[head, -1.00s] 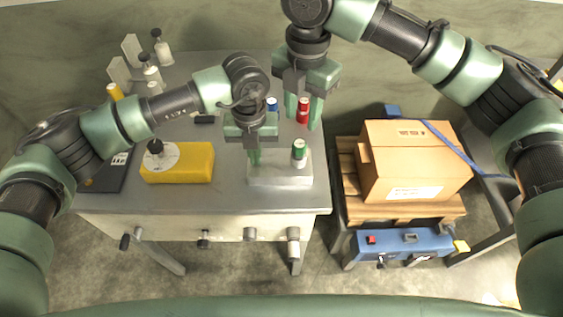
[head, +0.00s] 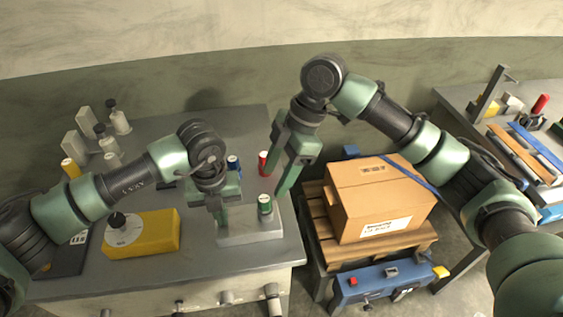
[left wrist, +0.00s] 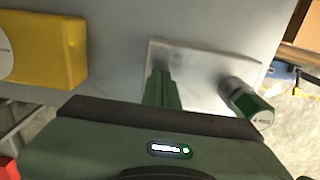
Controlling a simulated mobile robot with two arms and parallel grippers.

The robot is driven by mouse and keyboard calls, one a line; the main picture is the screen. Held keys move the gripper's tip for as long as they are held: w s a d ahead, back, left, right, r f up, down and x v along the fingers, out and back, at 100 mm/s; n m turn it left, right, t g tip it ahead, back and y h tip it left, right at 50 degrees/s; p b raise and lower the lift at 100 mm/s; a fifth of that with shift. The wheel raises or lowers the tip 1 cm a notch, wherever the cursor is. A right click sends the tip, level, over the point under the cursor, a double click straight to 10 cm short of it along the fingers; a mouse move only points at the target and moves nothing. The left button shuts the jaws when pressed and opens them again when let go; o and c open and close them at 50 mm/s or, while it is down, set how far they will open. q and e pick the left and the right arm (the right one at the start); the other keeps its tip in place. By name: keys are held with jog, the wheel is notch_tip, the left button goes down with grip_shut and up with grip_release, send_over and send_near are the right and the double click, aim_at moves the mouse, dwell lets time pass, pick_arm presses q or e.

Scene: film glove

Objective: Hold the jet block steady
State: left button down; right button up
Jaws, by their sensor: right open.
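The jet block is a pale grey slab (head: 252,236) on the grey table near its front right corner; it also shows in the left wrist view (left wrist: 205,66). A green-topped cylinder (head: 265,204) stands at its right end. My left gripper (head: 222,222) points down over the left part of the block. Its fingers are together, with nothing visible between them, and their tips appear at the block's top; contact cannot be told for certain. My right gripper (head: 278,180) is open and empty, just right of a red cylinder (head: 264,162) and above the table's right edge.
A blue cylinder (head: 233,163) stands behind my left gripper. A yellow box with a white dial (head: 150,232) lies to the left. Several pale bottles (head: 118,118) stand at the back left. A cardboard box (head: 375,198) on a pallet stands right of the table.

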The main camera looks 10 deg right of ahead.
aim_at(265, 198)
jog(key=x, duration=0.8)
jog(key=shift+a+f, duration=0.1)
jog(key=shift+f, duration=0.05)
grip_shut()
